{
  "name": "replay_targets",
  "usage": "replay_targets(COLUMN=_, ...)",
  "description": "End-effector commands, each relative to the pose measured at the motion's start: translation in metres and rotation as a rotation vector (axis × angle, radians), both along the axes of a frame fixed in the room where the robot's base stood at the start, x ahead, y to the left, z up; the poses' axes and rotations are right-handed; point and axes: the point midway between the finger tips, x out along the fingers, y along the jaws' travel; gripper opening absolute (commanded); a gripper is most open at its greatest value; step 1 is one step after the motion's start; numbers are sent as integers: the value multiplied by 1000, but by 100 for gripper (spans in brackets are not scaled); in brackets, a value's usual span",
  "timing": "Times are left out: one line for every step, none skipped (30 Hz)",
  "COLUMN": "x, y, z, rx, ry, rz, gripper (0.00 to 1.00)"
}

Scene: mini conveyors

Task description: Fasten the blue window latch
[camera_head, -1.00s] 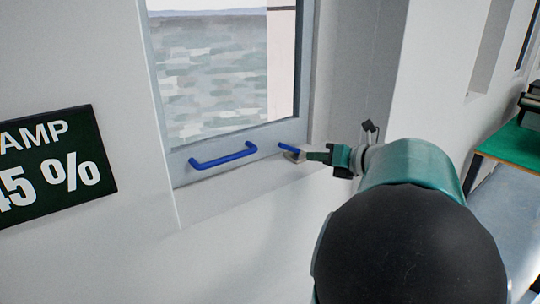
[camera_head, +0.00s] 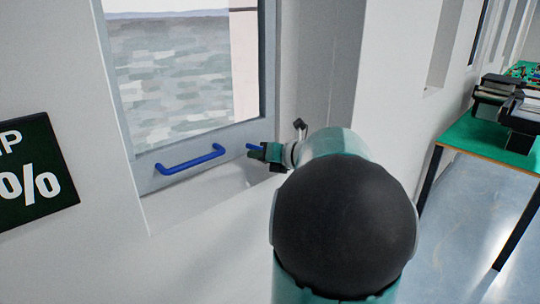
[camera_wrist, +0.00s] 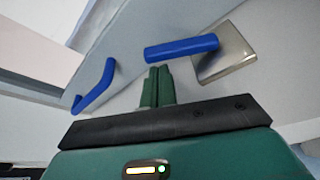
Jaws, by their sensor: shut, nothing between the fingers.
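The blue window latch (camera_wrist: 181,47) is a short blue lever on a metal plate (camera_wrist: 226,54) in the wrist view. In the head view only a small piece of the latch (camera_head: 253,147) shows past my gripper. My gripper (camera_wrist: 158,72) is shut and empty, its fingertips just below the lever in the wrist view; I cannot tell whether they touch it. In the head view my gripper (camera_head: 256,154) is at the lower right corner of the window frame. A blue bar handle (camera_head: 190,160) is on the lower frame, left of the latch; it also shows in the wrist view (camera_wrist: 95,87).
The window (camera_head: 180,75) sits in a white wall recess, with a side wall (camera_head: 330,60) to its right. A dark sign (camera_head: 38,175) hangs at left. A green-topped table (camera_head: 480,150) with dark equipment stands at right. Floor shows beyond it.

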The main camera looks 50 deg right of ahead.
Motion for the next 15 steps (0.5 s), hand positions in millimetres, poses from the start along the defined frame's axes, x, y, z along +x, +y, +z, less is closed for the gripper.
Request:
replay_targets(x=4, y=0, z=-2, rx=1, ry=1, rz=0, gripper=0)
replay_targets(x=6, y=0, z=-3, rx=1, ry=1, rz=-1, gripper=0)
replay_targets(x=7, y=0, z=-3, rx=1, ry=1, rz=-1, gripper=0)
replay_targets(x=8, y=0, z=-3, rx=1, ry=1, rz=-1, gripper=0)
replay_targets(x=8, y=0, z=-3, rx=0, ry=1, rz=0, gripper=0)
replay_targets(x=9, y=0, z=-3, rx=0, ry=1, rz=-1, gripper=0)
replay_targets(x=9, y=0, z=-3, rx=0, ry=1, rz=-1, gripper=0)
replay_targets(x=9, y=0, z=-3, rx=0, ry=1, rz=-1, gripper=0)
replay_targets(x=8, y=0, z=-3, rx=0, ry=1, rz=-1, gripper=0)
replay_targets(x=8, y=0, z=-3, rx=0, ry=1, rz=-1, gripper=0)
replay_targets(x=8, y=0, z=-3, rx=0, ry=1, rz=-1, gripper=0)
replay_targets(x=8, y=0, z=-3, rx=0, ry=1, rz=-1, gripper=0)
replay_targets(x=8, y=0, z=-3, rx=1, ry=1, rz=-1, gripper=0)
replay_targets(x=8, y=0, z=-3, rx=1, ry=1, rz=-1, gripper=0)
replay_targets(x=8, y=0, z=-3, rx=3, ry=0, rz=-1, gripper=0)
